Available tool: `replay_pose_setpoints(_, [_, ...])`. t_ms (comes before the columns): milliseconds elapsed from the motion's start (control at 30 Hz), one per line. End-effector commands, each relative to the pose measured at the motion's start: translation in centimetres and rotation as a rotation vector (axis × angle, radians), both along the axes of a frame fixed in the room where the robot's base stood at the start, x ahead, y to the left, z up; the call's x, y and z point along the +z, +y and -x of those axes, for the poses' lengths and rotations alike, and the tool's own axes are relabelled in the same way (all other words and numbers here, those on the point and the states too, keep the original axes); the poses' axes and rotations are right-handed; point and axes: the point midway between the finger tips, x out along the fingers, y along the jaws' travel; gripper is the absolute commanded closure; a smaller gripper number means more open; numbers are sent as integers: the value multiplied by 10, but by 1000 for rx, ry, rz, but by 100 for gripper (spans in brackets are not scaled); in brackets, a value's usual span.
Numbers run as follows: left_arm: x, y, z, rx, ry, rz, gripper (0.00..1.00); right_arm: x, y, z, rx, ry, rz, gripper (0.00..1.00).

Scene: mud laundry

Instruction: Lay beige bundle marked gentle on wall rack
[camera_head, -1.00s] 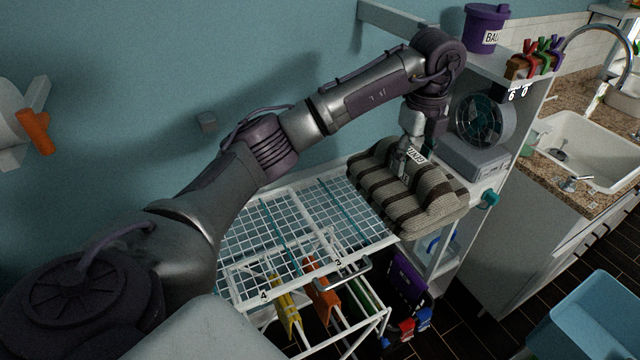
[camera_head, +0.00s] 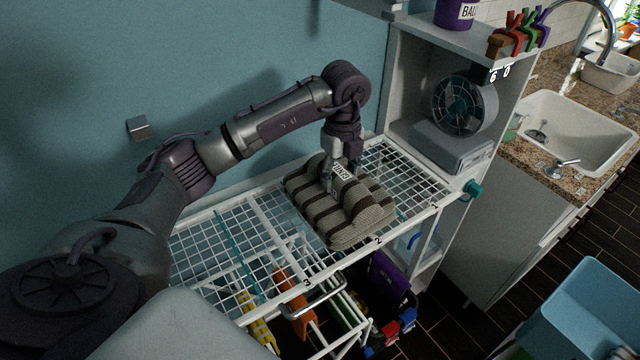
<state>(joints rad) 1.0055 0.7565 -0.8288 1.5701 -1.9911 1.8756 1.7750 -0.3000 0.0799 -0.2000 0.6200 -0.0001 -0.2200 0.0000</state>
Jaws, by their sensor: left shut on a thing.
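The beige bundle (camera_head: 348,217) has dark brown stripes and a small white label (camera_head: 342,172) on top; its lettering is too small to read surely. My left gripper (camera_head: 328,188) points down and is shut on the top of the bundle, by the label. The bundle is over the white wire wall rack (camera_head: 408,171), behind the front-edge number 2. I cannot tell whether it touches the wires or hangs just above them. Bare grid shows to its right and left. My right gripper is not in view.
A grey fan (camera_head: 462,108) stands in the white cubby at the rack's right end. A teal knob (camera_head: 472,188) sticks out near that corner. Yellow and orange items (camera_head: 291,302) hang below the rack. A blue tub (camera_head: 585,310) stands at lower right.

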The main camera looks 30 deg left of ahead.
Motion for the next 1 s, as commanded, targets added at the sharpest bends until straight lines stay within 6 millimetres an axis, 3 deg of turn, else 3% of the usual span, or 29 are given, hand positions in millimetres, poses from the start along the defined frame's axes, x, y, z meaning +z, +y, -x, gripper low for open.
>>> replay_pose_setpoints(33, [-1, 9, 7, 2, 2, -2, 100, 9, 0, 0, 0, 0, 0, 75])
replay_pose_setpoints(233, [-17, 24, 20, -1, -1, 0, 100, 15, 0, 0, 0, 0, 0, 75])
replay_pose_setpoints(600, [-56, 25, 22, 0, 0, 0, 100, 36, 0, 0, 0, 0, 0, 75])
replay_pose_setpoints(967, [-62, 25, 21, -1, -3, 0, 100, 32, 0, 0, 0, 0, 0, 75])
replay_pose_setpoints(1000, [-64, 25, 21, -1, -1, 0, 42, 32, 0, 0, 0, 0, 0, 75])
